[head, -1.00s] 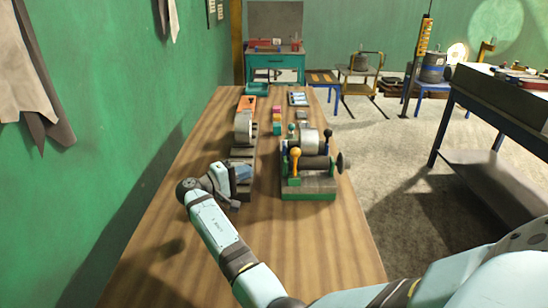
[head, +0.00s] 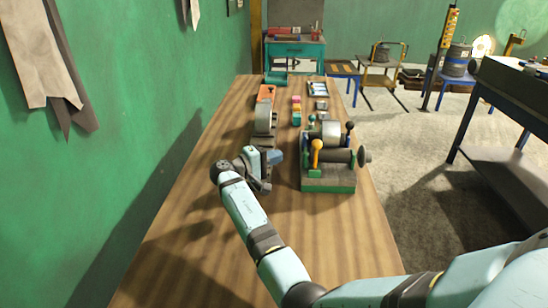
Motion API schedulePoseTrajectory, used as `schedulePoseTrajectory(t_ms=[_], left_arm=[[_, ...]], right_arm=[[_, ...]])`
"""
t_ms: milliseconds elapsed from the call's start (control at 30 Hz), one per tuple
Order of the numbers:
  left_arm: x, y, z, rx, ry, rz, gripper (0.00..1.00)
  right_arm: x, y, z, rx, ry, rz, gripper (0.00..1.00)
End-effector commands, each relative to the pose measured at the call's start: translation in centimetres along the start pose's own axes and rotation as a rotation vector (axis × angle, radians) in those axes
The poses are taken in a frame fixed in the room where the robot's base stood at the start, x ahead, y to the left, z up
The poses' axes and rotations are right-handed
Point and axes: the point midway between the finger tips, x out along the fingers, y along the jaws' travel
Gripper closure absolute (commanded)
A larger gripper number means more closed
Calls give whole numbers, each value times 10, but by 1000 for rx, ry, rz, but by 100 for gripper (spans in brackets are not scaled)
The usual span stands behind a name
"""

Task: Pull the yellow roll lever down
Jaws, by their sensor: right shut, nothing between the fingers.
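The yellow roll lever (head: 317,146) has a rounded yellow knob and stands upright at the front left of a small roller machine (head: 328,180) on the wooden bench. The machine has a green-edged base, a dark roller and a pale drum. My right gripper (head: 276,157) is to the left of the lever, apart from it, at the end of the light-blue arm coming from the lower right. Its fingers look shut and empty, though small in this view. My left gripper is not in view.
A grey wheel-like device (head: 264,120) on a dark base stands just behind my right gripper. Dark-knobbed levers (head: 350,126) and a round handwheel (head: 364,157) are on the machine's right. The near bench top (head: 195,255) is clear.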

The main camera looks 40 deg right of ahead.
Motion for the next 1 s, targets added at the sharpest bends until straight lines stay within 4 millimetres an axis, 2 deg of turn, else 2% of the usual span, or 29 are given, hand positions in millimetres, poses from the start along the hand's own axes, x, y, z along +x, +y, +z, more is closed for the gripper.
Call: schedulePoseTrajectory(t_ms=[33,200,300,400,600,1000], left_arm=[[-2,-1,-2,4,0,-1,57],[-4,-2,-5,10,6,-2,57],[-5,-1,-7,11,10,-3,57],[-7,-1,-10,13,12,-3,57],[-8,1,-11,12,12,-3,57],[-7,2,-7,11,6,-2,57]], right_arm=[[12,2,0,0,-3,1,100],[49,2,0,0,-2,0,100],[68,1,2,-1,-2,0,100],[77,1,15,-1,0,0,100],[89,0,27,-1,0,-1,100],[91,0,28,-1,0,-1,100]])
